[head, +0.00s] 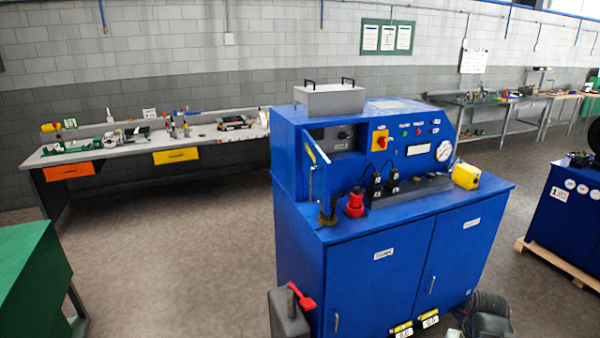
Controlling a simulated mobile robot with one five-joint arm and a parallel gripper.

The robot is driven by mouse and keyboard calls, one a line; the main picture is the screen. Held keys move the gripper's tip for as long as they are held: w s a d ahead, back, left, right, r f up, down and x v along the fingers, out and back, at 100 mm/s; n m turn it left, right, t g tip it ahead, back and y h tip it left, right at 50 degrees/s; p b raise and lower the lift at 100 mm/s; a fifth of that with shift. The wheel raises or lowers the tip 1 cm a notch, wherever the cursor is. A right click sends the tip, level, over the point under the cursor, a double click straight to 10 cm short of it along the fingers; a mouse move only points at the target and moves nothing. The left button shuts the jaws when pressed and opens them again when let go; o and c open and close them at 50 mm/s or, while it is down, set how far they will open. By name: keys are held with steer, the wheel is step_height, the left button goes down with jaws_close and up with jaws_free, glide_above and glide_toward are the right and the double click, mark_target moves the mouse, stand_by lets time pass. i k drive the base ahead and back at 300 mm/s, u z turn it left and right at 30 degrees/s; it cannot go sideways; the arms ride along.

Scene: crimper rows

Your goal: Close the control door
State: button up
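The blue control cabinet (375,265) stands in the middle of the head view. A small blue control door (318,178) stands open at the upper left of its front. It sticks out toward me, seen nearly edge-on. Beside it is an open recess (338,138) with a dark panel and a knob inside. The lower double doors look shut.
A red-topped part (354,204), black plugs (375,186) and a yellow box (466,176) stand on the cabinet's ledge. A grey unit with a red lever (302,297) stands at its front left. A green bench (30,275) is at the left. Open floor (170,260) lies between.

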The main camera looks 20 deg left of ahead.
mark_target(317, 168)
steer(key=u, duration=0.95)
steer(key=i, duration=1)
steer(key=k, duration=0.5)
steer(key=z, duration=1.8)
steer(key=i, duration=0.7)
steer(key=u, duration=1.75)
